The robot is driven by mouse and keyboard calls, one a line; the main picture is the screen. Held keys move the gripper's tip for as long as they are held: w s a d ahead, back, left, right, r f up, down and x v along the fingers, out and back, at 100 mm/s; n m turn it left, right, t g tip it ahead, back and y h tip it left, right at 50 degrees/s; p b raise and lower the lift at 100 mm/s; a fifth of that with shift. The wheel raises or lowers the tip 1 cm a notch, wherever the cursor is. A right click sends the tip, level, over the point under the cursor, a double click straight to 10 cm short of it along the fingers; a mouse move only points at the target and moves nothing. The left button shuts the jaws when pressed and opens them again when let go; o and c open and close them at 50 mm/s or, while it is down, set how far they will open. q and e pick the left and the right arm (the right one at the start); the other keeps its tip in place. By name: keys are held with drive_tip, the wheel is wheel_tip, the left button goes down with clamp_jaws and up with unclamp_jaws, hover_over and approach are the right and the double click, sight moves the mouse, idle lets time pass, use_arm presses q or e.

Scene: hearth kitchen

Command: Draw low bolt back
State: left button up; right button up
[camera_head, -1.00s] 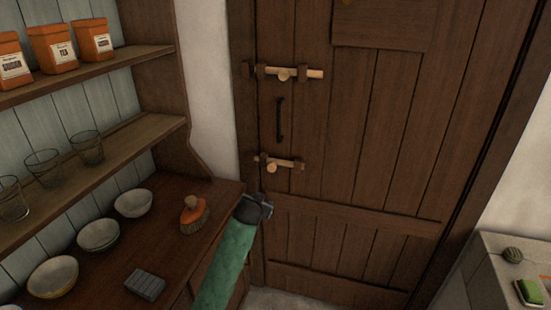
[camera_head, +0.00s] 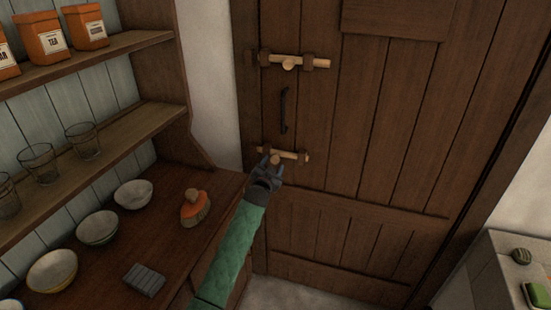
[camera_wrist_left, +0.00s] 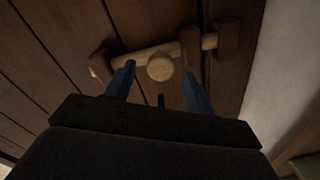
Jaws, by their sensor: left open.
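The low bolt (camera_head: 292,155) is a pale wooden bar with a round knob, lying across the left edge of the dark plank door below the black handle. In the left wrist view the bar (camera_wrist_left: 208,42) runs through dark wooden brackets, and its right end reaches the bracket nearest the white wall. My left gripper (camera_head: 271,162) is at the bolt, open, and partly hides it. In the left wrist view its two fingers (camera_wrist_left: 158,72) point at the bolt, with the round knob (camera_wrist_left: 160,67) between their tips. I cannot tell whether they touch it. My right gripper is not in view.
A similar upper bolt (camera_head: 312,63) and a black handle (camera_head: 284,110) are higher on the door (camera_head: 370,130). At left, a dresser counter (camera_head: 170,245) holds bowls, a brush (camera_head: 194,208) and a grey block (camera_head: 144,279). A pale counter stands at lower right.

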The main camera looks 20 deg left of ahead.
sight(275, 161)
use_arm(q)
drive_tip(key=w+p, duration=0.1)
drive_tip(key=w, duration=0.2)
drive_tip(key=shift+r, duration=0.15)
drive_tip(key=shift+w, duration=0.6)
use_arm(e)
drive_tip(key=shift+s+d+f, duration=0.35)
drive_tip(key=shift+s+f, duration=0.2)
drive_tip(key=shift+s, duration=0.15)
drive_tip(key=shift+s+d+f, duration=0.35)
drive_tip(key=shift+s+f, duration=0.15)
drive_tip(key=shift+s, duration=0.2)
use_arm(q)
drive_tip(key=shift+c, duration=0.2)
